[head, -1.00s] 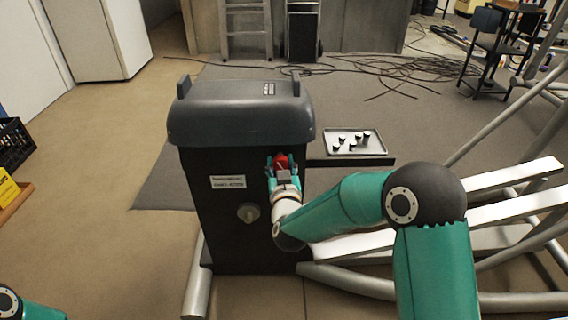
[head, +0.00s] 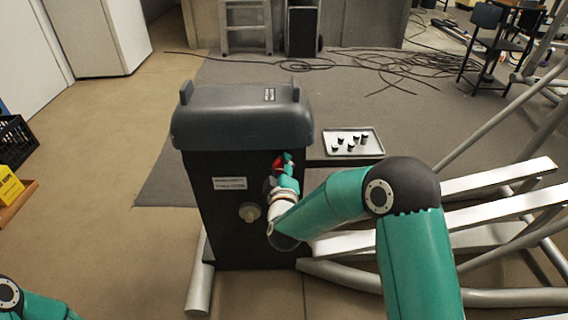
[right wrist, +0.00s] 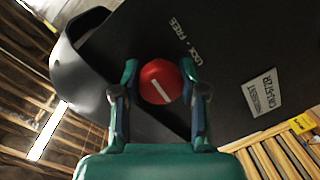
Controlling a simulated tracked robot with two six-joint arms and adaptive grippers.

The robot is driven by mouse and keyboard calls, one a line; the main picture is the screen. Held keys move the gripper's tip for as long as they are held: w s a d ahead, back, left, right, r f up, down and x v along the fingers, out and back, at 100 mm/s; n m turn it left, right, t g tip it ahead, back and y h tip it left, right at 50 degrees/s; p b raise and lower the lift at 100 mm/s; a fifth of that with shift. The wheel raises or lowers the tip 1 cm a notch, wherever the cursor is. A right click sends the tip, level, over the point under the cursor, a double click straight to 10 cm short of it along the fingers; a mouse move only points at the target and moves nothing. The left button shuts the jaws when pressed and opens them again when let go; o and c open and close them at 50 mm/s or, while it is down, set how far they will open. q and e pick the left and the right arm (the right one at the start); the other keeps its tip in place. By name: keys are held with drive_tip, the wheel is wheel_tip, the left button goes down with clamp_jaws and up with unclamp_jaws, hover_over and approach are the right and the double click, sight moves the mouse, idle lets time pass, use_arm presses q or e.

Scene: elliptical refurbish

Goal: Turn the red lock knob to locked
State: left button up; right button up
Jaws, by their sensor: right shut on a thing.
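The red lock knob (head: 278,163) is on the upper right of the dark machine housing (head: 215,215). In the right wrist view the round red knob (right wrist: 161,82) sits between the two fingers of my right gripper (right wrist: 160,88), which is shut on it. A short white line on the knob's face slants in that view. The lettering LOCK and FREE (right wrist: 186,38) shows on the black panel beside it. In the head view my right gripper (head: 281,170) partly covers the knob. Only a piece of my left arm shows at the lower left; its gripper is out of view.
A grey tray (head: 375,149) with several small dark pieces lies right of the housing. White bars and grey tubes (head: 500,181) crowd the right side. Cables lie on the floor behind; the floor at left is mostly clear.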

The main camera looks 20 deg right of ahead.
drive_tip(key=shift+d+f+n+p, duration=0.15)
drive_tip(key=shift+f+n+p, duration=0.15)
drive_tip(key=shift+n, duration=0.5)
drive_tip(key=shift+h, duration=0.3)
drive_tip(key=o, duration=1.2)
drive_tip(key=shift+c, duration=0.2)
drive_tip(key=shift+r, duration=0.15)
drive_tip(key=shift+s+r, duration=0.1)
drive_tip(key=shift+s, duration=0.1)
drive_tip(key=f+v, duration=0.1)
drive_tip(key=v, duration=1)
drive_tip(key=shift+s+r, duration=0.3)
drive_tip(key=shift+r, duration=0.15)
